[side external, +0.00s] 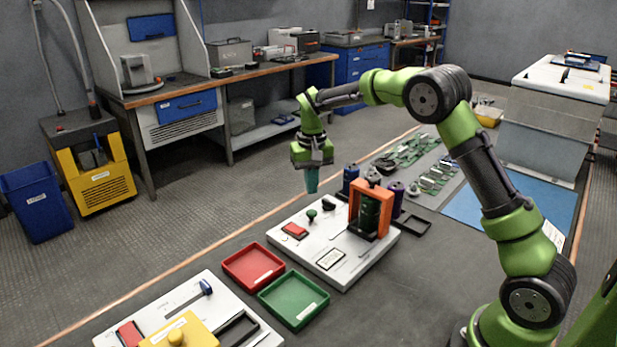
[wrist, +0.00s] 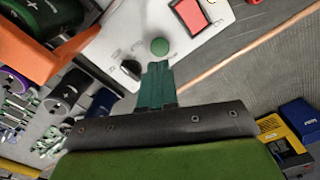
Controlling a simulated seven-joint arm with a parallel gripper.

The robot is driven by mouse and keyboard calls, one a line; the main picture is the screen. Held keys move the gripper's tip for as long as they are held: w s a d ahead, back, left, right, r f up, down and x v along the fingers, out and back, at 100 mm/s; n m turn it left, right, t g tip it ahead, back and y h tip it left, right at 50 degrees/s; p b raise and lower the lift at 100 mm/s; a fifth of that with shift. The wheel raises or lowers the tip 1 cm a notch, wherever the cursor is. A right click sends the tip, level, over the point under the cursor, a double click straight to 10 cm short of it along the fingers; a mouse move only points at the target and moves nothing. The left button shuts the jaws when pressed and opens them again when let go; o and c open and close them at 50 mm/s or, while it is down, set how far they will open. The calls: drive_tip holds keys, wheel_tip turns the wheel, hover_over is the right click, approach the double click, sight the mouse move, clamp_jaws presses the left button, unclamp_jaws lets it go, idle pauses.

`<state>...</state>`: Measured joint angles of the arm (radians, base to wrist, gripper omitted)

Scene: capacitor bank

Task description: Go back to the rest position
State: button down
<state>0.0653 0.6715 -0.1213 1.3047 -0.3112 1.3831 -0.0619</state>
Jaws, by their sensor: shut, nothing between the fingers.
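My gripper (side external: 312,185) is shut and empty, its teal fingers pointing down in the air at the far side of the white panel. In the wrist view the closed fingertips (wrist: 156,72) show near a green knob (wrist: 160,47) and a black knob (wrist: 131,68) on the panel, apart from them as far as I can tell. The white panel (side external: 345,277) carries an orange frame (side external: 384,203) with a dark green cylinder (side external: 369,214) standing inside it.
Blue and purple cylinders (side external: 397,197) stand behind the orange frame. A red tray (side external: 253,267) and a green tray (side external: 293,300) lie left of the panel. A second white panel (side external: 206,289) is at the front left. Circuit boards (side external: 404,150) lie farther back. The air left of my gripper is clear.

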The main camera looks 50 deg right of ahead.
drive_tip(key=shift+w, duration=0.1)
drive_tip(key=s+a+r+t, duration=0.2)
drive_tip(key=s+a+r, duration=0.1)
drive_tip(key=s, duration=0.6)
drive_tip(key=s+a+r+n+t+y, duration=0.1)
drive_tip(key=s+a+r, duration=0.3)
drive_tip(key=s, duration=0.5)
drive_tip(key=s+a+r+n+t+y, duration=0.1)
drive_tip(key=s+a+r+t, duration=0.2)
drive_tip(key=s+r, duration=0.3)
drive_tip(key=s+t, duration=0.1)
drive_tip(key=s, duration=0.2)
drive_tip(key=shift+a, duration=0.25)
